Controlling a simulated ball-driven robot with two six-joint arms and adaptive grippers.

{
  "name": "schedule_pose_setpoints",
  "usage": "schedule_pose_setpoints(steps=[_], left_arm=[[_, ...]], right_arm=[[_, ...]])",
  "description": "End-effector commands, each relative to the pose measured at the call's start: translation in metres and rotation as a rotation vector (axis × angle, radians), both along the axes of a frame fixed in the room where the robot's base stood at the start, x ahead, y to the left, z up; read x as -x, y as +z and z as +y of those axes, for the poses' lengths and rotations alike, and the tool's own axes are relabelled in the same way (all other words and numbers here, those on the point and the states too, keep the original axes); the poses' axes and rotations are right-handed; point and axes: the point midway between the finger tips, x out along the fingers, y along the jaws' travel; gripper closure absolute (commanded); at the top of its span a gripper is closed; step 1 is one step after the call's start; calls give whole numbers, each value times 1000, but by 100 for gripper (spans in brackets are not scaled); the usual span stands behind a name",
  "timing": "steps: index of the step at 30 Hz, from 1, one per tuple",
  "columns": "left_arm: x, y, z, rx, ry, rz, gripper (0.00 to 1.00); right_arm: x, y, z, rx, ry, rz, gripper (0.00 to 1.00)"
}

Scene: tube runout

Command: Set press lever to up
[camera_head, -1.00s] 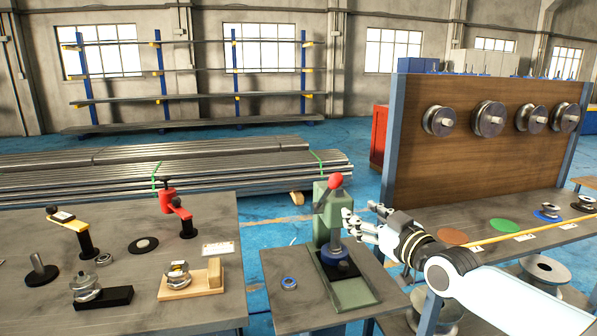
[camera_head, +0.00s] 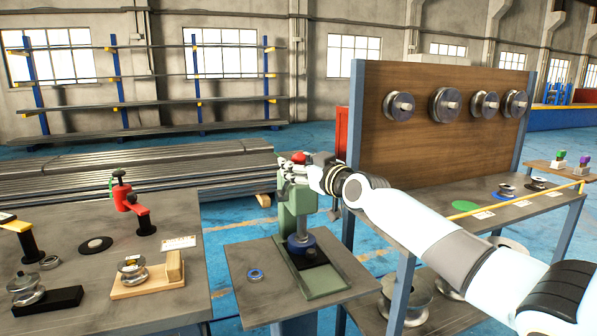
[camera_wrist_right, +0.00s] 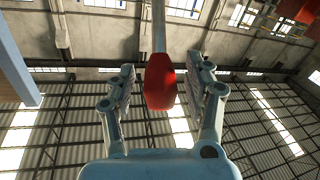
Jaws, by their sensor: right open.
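The green press (camera_head: 290,218) stands on a small grey table, with a blue ram part (camera_head: 300,243) low on its front. Its lever ends in a red knob (camera_head: 300,158), which shows at the press top, partly behind my right gripper (camera_head: 288,172). In the right wrist view the red knob (camera_wrist_right: 160,84) and its grey lever rod (camera_wrist_right: 158,28) lie between the two fingers of my right gripper (camera_wrist_right: 162,90). The fingers are open, with a gap to the knob on each side. The lever's exact angle is hard to tell in the head view. My left gripper is out of view.
A blue ring (camera_head: 255,274) lies on the small table (camera_head: 238,258) left of the press. A left bench (camera_head: 195,285) carries a red clamp (camera_head: 122,197) and a wooden block holder (camera_head: 147,283). A wooden panel with rollers (camera_head: 380,145) stands to the right.

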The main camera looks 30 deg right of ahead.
Motion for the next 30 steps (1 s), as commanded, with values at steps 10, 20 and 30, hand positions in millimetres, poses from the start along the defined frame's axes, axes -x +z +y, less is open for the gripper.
schedule_pose_setpoints(steps=[10, 20, 30], left_arm=[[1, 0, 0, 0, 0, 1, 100], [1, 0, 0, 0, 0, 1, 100], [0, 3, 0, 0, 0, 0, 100]], right_arm=[[-1, 0, 0, 0, 0, 0, 62], [0, 0, 0, -1, 0, 0, 100], [-1, 2, 0, -3, 0, 5, 100]])
